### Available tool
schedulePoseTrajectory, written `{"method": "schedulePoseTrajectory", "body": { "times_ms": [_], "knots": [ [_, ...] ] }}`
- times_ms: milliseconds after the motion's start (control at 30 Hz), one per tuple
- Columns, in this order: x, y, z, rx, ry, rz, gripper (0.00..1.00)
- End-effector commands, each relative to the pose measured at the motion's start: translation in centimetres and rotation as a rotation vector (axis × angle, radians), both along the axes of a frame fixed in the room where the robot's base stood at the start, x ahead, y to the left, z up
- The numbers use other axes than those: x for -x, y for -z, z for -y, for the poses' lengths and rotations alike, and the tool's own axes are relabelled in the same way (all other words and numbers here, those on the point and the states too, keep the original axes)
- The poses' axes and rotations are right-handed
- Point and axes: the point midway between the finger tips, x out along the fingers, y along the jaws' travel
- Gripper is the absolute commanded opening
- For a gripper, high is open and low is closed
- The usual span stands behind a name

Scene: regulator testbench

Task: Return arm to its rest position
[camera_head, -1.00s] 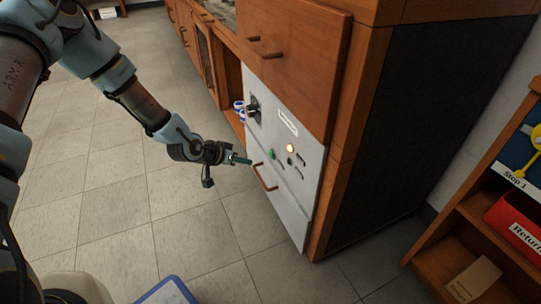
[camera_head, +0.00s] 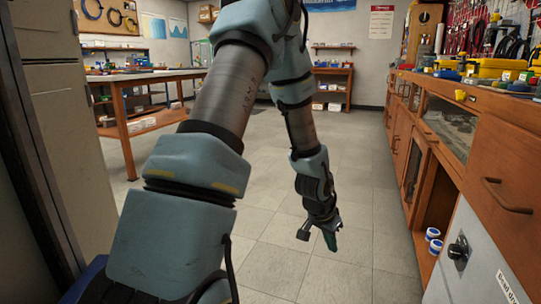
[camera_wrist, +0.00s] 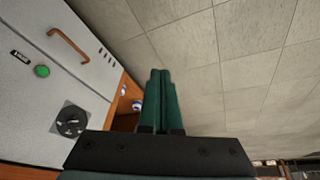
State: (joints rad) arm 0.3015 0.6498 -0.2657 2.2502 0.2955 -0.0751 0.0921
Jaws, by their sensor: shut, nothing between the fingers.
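My arm hangs in the middle of the head view, bent with its end pointing down over the tiled floor. My gripper (camera_head: 331,240) is at its lower end, left of the cabinets and apart from them. In the wrist view the two green fingers of my gripper (camera_wrist: 162,75) lie side by side, shut, with nothing between them. The fingers point over bare floor tiles.
The grey regulator panel (camera_head: 480,265) with a black knob (camera_head: 458,250) is at the lower right, in the wooden cabinets (camera_head: 500,150). The wrist view shows its green button (camera_wrist: 41,71) and handle (camera_wrist: 68,45). A workbench (camera_head: 125,80) stands at the left back. Floor between is clear.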

Motion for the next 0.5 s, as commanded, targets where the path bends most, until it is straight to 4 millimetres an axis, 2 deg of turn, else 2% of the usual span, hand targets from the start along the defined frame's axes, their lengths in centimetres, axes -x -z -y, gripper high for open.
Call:
{"method": "schedulePoseTrajectory", "body": {
  "times_ms": [33,133,200,300,500],
  "knots": [
    [-0.5,-2.1,-3.2,-0.037,-0.076,0.002,0.00],
    [-0.1,-5.2,-9.0,-0.099,-0.227,-0.023,0.00],
    [0.8,-7.2,-12.6,-0.129,-0.331,-0.045,0.00],
    [2.5,-9.4,-16.4,-0.153,-0.458,-0.079,0.00],
    [6.1,-12.5,-21.4,-0.162,-0.654,-0.141,0.00]
  ]
}}
